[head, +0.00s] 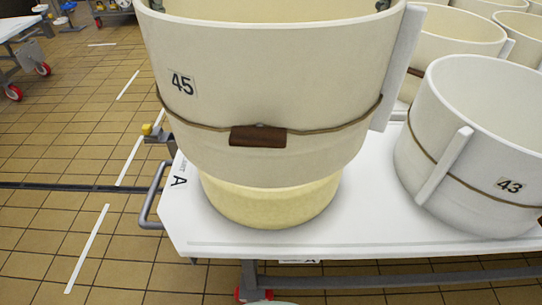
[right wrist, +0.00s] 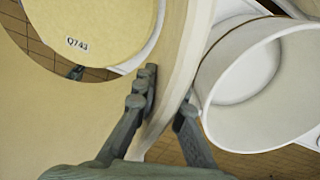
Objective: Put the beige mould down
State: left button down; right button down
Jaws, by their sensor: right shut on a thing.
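The beige mould (head: 270,85), a large open ring marked 45 with a cord and a brown wooden block, is close in front of me in the head view. Its lower edge is above the white table top (head: 185,225). A pale yellow cheese wheel (head: 270,205) shows below that edge. Its label Q743 shows in the right wrist view (right wrist: 90,25). My right gripper (right wrist: 167,100) is shut on the mould's wall. Its tip shows inside the rim in the head view (head: 383,5). A dark tip of my left gripper (head: 157,4) shows at the left rim; its jaws are hidden.
A white mould marked 43 (head: 475,145) stands on the table at right; its open top faces the right wrist view (right wrist: 250,80). Several more moulds (head: 450,45) stand behind. The table has a grey side handle (head: 150,195). The tiled floor at left is mostly clear.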

pick_arm(q)
jog(key=shift+f, duration=0.1)
pick_arm(e)
jog(key=shift+d+f, duration=0.1)
